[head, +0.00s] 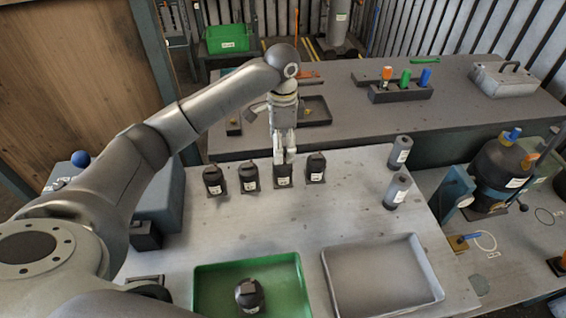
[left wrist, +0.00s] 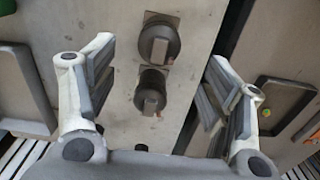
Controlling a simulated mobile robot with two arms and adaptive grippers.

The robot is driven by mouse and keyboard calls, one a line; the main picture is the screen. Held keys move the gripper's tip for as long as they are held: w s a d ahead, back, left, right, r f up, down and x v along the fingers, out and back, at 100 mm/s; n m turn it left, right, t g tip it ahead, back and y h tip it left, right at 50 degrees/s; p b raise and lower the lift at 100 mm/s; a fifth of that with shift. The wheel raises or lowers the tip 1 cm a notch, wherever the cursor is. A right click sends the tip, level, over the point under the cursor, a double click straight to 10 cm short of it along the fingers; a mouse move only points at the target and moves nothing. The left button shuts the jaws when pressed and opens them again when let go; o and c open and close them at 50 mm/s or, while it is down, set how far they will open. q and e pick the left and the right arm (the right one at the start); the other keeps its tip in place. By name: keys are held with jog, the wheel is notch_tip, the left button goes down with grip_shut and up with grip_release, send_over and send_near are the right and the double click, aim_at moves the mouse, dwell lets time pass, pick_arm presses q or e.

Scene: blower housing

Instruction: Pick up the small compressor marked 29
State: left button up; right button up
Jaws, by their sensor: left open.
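Several small black compressors stand upright in a row on the light grey table (head: 300,215): far left (head: 213,181), second (head: 248,178), third (head: 283,175) and far right (head: 315,168). Another compressor (head: 249,295) sits in a green tray. Their white labels are too small to read, so I cannot tell which is marked 29. My left gripper (head: 284,152) points down over the third compressor and partly hides its top. In the left wrist view its fingers (left wrist: 158,72) are spread and empty; two compressors, an upper one (left wrist: 158,42) and a lower one (left wrist: 152,92), show between them.
The green tray (head: 205,285) and a grey empty tray (head: 385,275) lie at the front. Two grey cylinders (head: 398,190) (head: 401,151) stand at the right edge. A dark bench (head: 350,120) behind holds a tray, coloured-handled items and a metal box (head: 503,80). The table's middle is clear.

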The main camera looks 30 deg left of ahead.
aim_at(282, 166)
pick_arm(q)
jog(key=shift+s+d+f, duration=0.1)
jog(key=shift+s+f, duration=0.1)
jog(key=shift+f, duration=0.4)
jog(key=shift+s+f, duration=0.15)
jog(key=shift+f, duration=0.75)
jog(key=f, duration=0.1)
jog(key=f+p, duration=0.1)
jog(key=f, duration=0.1)
jog(key=f+p, duration=0.1)
jog(key=shift+w+f, duration=0.15)
jog(key=shift+w, duration=0.15)
jog(key=shift+f, duration=0.6)
jog(key=c, duration=1.5)
jog(key=shift+c, duration=0.2)
pick_arm(e)
jog(key=r, duration=0.1)
jog(key=s+r, duration=0.1)
jog(key=shift+d+r, duration=0.25)
jog(key=shift+r, duration=0.05)
